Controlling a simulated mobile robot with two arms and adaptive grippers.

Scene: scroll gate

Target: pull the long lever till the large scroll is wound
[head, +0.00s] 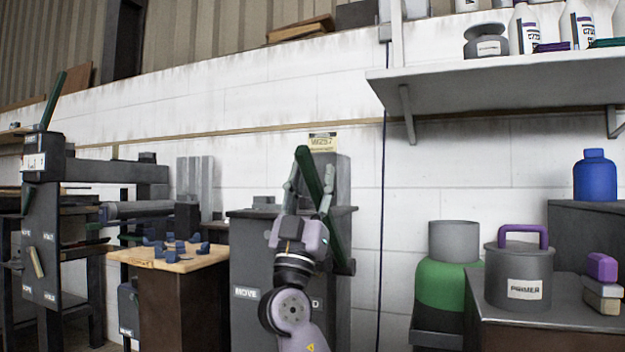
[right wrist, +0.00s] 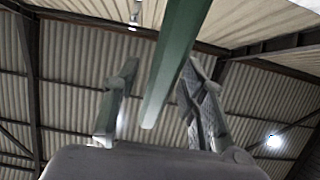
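A long dark green lever (head: 305,163) slants across the front of a grey cabinet (head: 255,260) marked MOVE. My right gripper (head: 308,185) is raised at it, with its fingers on either side of the bar. In the right wrist view the green bar (right wrist: 172,70) passes between the spread fingers, close to the right one and with a gap to the left one. I cannot tell whether the right finger touches it. Another green lever (head: 53,100) leans up from a dark machine on the left. I cannot tell which thing is the large scroll. My left gripper is out of view.
A small table (head: 180,262) with several blue pieces stands left of the cabinet. On the right are a green and grey container (head: 445,290), a grey PRIMER can (head: 520,270) and a blue bottle (head: 594,178). A shelf (head: 500,75) juts out above them.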

